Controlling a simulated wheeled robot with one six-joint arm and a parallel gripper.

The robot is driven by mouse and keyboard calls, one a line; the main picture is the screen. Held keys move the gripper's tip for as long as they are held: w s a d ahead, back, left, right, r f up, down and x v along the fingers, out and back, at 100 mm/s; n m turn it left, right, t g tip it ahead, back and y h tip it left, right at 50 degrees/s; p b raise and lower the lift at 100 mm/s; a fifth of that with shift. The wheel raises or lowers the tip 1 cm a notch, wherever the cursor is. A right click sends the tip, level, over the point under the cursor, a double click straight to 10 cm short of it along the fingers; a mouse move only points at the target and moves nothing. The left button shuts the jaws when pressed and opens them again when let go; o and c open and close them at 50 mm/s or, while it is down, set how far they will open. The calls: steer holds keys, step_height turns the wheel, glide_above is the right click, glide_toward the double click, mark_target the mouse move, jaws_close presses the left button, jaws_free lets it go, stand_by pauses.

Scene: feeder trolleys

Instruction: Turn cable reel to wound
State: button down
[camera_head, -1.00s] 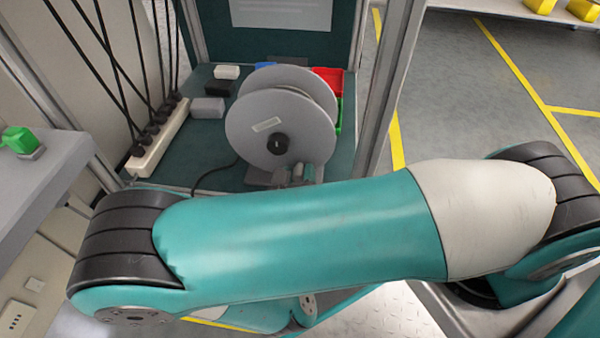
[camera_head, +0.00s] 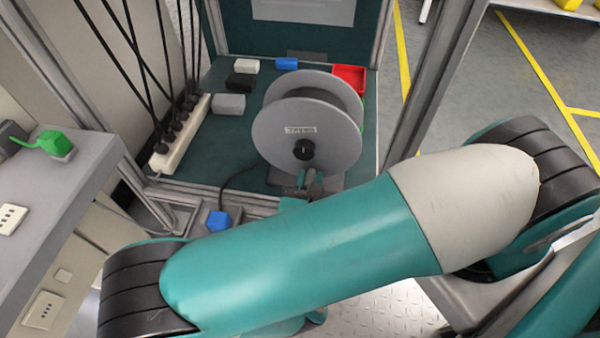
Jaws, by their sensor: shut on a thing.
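The cable reel (camera_head: 277,133) is a grey two-flanged drum with a black hub (camera_head: 304,150). It stands upright on the dark green trolley deck. A pale label (camera_head: 300,130) on its near flange sits just above the hub and lies nearly level. My gripper (camera_head: 309,182) shows small at the lower front edge of the reel, partly hidden behind my arm. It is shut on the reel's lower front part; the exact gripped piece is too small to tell. A dark cable (camera_head: 228,178) curves over the deck left of the reel.
A white power strip (camera_head: 183,137) with black plugs runs along the deck's left side. Grey, black, white and blue blocks and a red bin (camera_head: 349,77) stand behind. A metal post (camera_head: 436,80) rises at right. A grey bench (camera_head: 50,185) with a green part is at left.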

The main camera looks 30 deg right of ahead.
steer(key=shift+w+a+f+m+p, duration=0.1)
steer(key=shift+w+a+m+p, duration=0.4)
steer(key=shift+m, duration=0.6)
steer(key=shift+w+a, duration=0.1)
steer(key=shift+a, duration=0.05)
steer(key=c, duration=0.9)
jaws_free()
